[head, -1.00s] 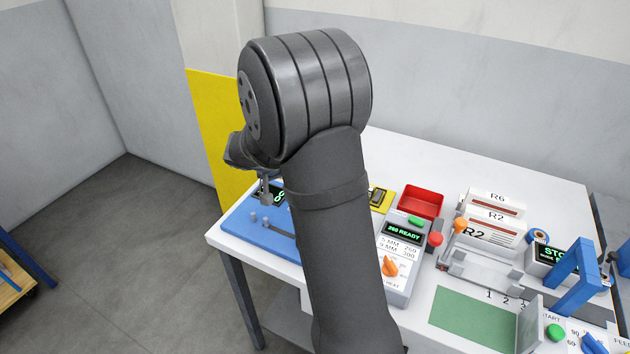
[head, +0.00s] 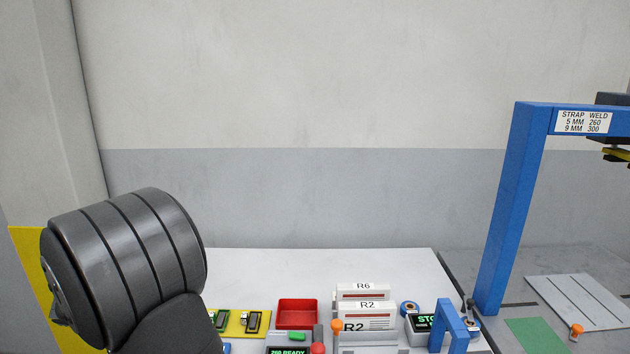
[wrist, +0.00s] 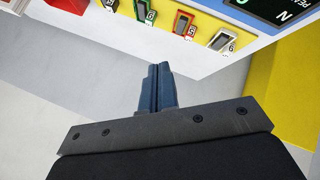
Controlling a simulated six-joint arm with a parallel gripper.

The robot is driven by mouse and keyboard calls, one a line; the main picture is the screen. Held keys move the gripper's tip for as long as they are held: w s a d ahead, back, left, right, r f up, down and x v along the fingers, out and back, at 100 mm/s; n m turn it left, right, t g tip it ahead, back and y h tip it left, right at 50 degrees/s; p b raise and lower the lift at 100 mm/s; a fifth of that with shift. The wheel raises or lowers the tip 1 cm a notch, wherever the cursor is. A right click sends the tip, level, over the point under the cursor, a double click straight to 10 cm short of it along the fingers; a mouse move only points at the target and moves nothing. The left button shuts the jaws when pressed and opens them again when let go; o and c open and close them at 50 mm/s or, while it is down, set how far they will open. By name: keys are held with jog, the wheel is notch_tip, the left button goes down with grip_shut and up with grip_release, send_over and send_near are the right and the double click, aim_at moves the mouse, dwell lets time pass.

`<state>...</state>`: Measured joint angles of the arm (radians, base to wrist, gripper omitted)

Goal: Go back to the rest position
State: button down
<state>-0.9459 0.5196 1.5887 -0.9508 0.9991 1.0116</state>
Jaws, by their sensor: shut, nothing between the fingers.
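My gripper (wrist: 158,75) shows in the wrist view with its two blue fingers together and nothing between them. It points toward the white table edge (wrist: 190,62) and is apart from the objects on the table. In the head view my gripper is hidden or out of frame; only my dark arm shows at the lower left. No rest mark or holder for the arm can be made out.
A blue strap-weld post (head: 508,210) stands right. The wrist view shows several small labelled blocks (wrist: 183,24) at the table edge.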

jog(key=shift+d+f, duration=0.15)
jog(key=shift+f, duration=2.35)
jog(key=shift+w+a, duration=0.1)
jog(key=shift+a, duration=0.15)
notch_tip(320, 180, up, 12)
jog(key=w+m+g+y, duration=0.1)
jog(key=m+g+y, duration=0.1)
jog(key=m+g, duration=0.3)
jog(key=g, duration=0.4)
jog(key=shift+w+d+y, duration=0.2)
jog(key=shift+w+y, duration=0.05)
jog(key=shift+y, duration=0.15)
